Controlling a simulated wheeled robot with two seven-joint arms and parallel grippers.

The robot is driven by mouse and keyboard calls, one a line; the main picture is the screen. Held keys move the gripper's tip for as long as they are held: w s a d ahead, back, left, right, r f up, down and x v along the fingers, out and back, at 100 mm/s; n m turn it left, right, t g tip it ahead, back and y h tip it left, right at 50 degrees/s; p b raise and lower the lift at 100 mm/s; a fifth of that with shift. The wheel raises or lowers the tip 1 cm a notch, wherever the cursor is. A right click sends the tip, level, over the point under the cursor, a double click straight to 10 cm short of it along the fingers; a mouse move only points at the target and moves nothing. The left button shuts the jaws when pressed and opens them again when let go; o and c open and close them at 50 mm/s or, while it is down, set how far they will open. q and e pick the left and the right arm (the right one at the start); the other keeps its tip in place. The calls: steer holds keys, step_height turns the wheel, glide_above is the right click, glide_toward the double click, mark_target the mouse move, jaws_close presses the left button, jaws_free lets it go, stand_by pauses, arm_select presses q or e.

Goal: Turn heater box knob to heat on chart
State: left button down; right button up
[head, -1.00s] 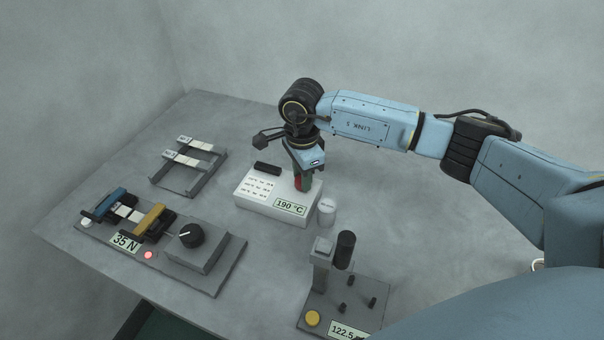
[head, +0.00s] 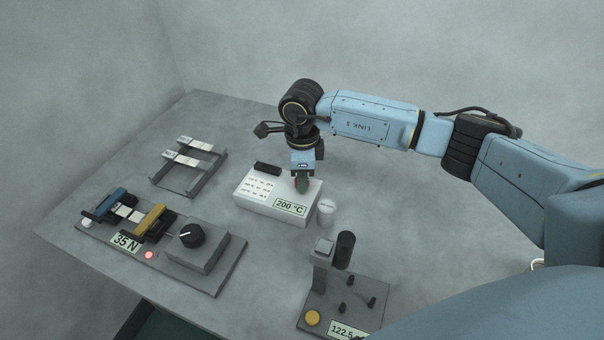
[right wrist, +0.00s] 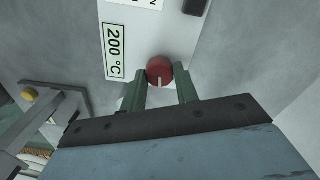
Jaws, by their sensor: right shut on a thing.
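The white heater box (head: 262,206) stands in the middle of the table. Its label display (head: 291,206) reads 200 °C, and the same reading shows in the right wrist view (right wrist: 116,52). A chart of small printed lines (head: 257,187) lies on its top, too small to read. My right gripper (head: 302,186) is over the right part of the box, pointing down. In the right wrist view its green fingers (right wrist: 164,85) are shut on the red knob (right wrist: 159,70), which has a white pointer mark. In the head view the gripper mostly hides the knob. My left gripper is out of view.
A small white cylinder (head: 327,211) stands close to the box's right front corner. A grey press-like stand (head: 322,262) with a yellow button is in front. A 35 N fixture with a black dial (head: 191,235) and a rack (head: 188,167) are to the left.

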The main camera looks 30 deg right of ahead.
steer(key=o, duration=1)
step_height(320, 180, up, 14)
steer(key=shift+f+p, duration=0.25)
steer(key=shift+p, duration=0.1)
